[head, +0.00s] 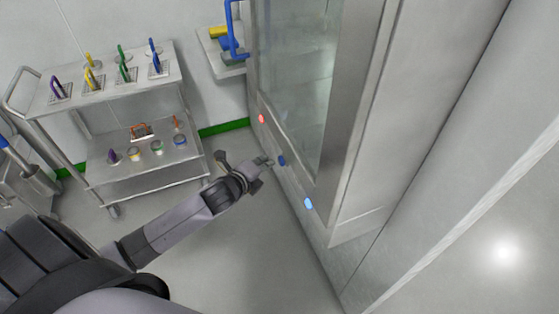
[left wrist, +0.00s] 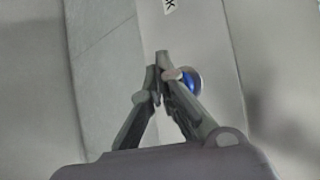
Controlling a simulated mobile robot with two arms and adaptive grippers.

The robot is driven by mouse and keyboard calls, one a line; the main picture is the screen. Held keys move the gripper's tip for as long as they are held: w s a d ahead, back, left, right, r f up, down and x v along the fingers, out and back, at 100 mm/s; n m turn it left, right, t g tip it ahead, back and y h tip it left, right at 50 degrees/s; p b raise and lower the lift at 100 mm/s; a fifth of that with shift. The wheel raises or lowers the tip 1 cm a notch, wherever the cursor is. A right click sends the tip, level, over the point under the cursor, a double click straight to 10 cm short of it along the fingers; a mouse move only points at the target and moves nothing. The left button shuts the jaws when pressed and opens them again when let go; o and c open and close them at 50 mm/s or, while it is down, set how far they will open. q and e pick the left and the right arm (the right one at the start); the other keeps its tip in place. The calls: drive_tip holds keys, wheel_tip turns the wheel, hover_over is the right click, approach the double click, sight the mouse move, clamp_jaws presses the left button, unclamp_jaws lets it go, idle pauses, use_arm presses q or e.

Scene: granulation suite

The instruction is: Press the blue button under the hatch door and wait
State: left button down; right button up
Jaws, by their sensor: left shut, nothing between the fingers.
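The hatch door (head: 300,75) is a tall glass panel in a metal frame. In the left wrist view a round blue button (left wrist: 193,82) shows just beside and partly behind the shut fingertips (left wrist: 163,66). I cannot tell whether they touch it. My right gripper is not in view.
A two-shelf metal cart (head: 185,75) with coloured scoops and small containers stands at the left. A wall shelf (head: 222,62) with blue and yellow items is beside the cabinet. The floor (head: 240,265) in front of the button strip is clear.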

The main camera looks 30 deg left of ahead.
use_arm(q)
drive_tip(key=s+a+p, duration=0.1)
drive_tip(key=s+a, duration=0.2)
drive_tip(key=shift+s+a+p, duration=0.1)
drive_tip(key=shift+s+p, duration=0.25)
drive_tip(key=shift+s, duration=0.05)
idle(0.6)
drive_tip(key=s+a+f+n+g+y, duration=0.1)
drive_tip(key=s+f+n+g, duration=0.35)
drive_tip(key=f, duration=0.85)
drive_tip(key=s+a+f+n+g+y, duration=0.1)
drive_tip(key=s+f+n, duration=0.5)
drive_tip(key=s+f, duration=0.5)
drive_tip(key=s+d+f+n+g+h, duration=0.1)
drive_tip(key=s+d+f+n+g, duration=0.2)
drive_tip(key=s+d+f, duration=0.3)
drive_tip(key=s+d+f+n+g, duration=0.3)
drive_tip(key=s+d+f+n, duration=0.3)
drive_tip(key=s+f, duration=0.7)
drive_tip(key=s, duration=0.8)
drive_tip(key=shift+d+h, duration=0.3)
drive_tip(key=shift+h, duration=0.1)
